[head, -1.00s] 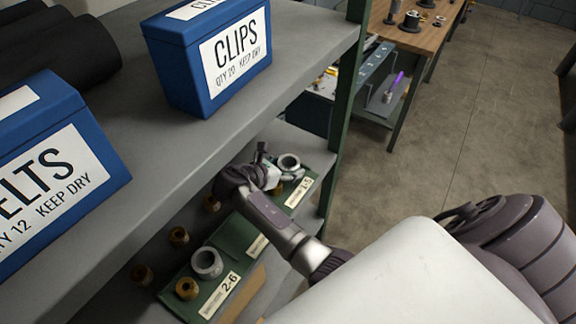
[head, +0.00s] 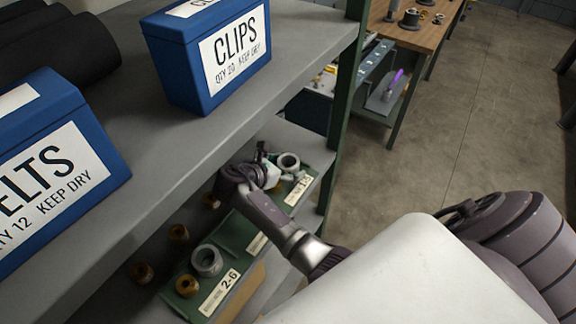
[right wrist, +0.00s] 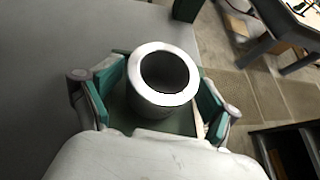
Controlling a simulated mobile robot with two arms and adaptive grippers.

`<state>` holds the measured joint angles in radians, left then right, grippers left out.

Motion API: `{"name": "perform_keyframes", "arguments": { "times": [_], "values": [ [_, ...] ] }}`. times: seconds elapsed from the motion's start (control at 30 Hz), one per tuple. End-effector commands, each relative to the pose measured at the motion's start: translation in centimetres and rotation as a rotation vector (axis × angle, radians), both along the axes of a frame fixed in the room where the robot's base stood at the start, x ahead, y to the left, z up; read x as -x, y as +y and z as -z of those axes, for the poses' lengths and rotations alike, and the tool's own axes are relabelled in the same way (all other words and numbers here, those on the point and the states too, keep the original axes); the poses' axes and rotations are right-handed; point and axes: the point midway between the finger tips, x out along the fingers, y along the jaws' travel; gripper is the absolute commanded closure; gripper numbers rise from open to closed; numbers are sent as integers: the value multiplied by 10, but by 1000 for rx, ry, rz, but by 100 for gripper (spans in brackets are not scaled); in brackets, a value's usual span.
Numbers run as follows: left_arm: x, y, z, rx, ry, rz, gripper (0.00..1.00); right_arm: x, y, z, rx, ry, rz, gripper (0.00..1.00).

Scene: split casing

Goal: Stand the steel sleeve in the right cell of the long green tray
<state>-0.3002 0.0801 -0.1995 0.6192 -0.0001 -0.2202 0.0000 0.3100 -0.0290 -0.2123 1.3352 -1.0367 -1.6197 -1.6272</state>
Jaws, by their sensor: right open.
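The long green tray (head: 236,234) lies on the lower shelf. A steel sleeve (head: 288,161) stands at its far right end, in the right cell; its bright rim and dark bore show in the right wrist view (right wrist: 136,84). My right gripper (head: 272,168) is open around this sleeve, and a gap shows beside the fingers in the right wrist view. The sleeve's foot is mostly hidden. A second, grey ring (head: 207,261) stands in the tray's near part beside a brass piece (head: 187,286). My left gripper is not in view.
Several brass pieces, one of them here (head: 179,233), stand on the shelf behind the tray. The upper shelf (head: 190,150) with blue boxes (head: 215,58) overhangs on the left. A green post (head: 343,100) rises beyond the tray's right end.

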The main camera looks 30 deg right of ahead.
Motion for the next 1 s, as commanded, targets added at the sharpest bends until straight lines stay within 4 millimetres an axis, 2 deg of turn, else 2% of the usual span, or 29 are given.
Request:
{"name": "perform_keyframes", "arguments": {
  "times": [0.1, 0.4, 0.6, 1.0],
  "values": [
    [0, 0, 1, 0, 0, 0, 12, 0, 1, -4, -3, 1, -2, 12],
    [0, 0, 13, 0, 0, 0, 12, 8, 44, -25, -4, -1, -1, 12],
    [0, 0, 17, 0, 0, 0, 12, 12, 62, -37, -2, -1, 0, 12],
    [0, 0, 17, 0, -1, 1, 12, 13, 65, -39, -1, 2, 0, 12]
  ]
}}
